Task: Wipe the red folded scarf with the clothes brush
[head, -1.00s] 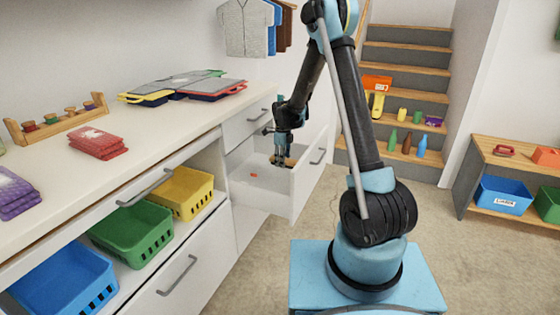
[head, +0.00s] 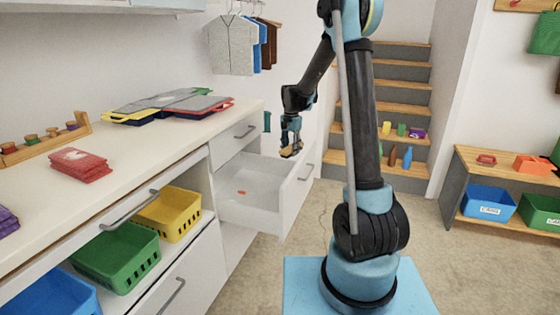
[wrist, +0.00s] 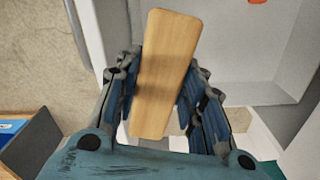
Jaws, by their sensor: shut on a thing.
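The red folded scarf (head: 79,164) lies on the white counter at the left, with a pale mark on its top. My gripper (head: 290,146) is above the open drawer, near its right front wall. In the wrist view my gripper (wrist: 165,95) is shut on the clothes brush (wrist: 166,55), whose flat wooden back faces the camera. The brush also shows in the head view (head: 291,150), tilted below the fingers. Its bristles are hidden. The brush is well apart from the scarf.
The open white drawer (head: 246,205) holds a small orange-red thing (head: 242,192). A wooden peg rack (head: 40,143), purple cloths (head: 7,220) and stacked folders (head: 168,106) are also on the counter. The counter beside the scarf is clear.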

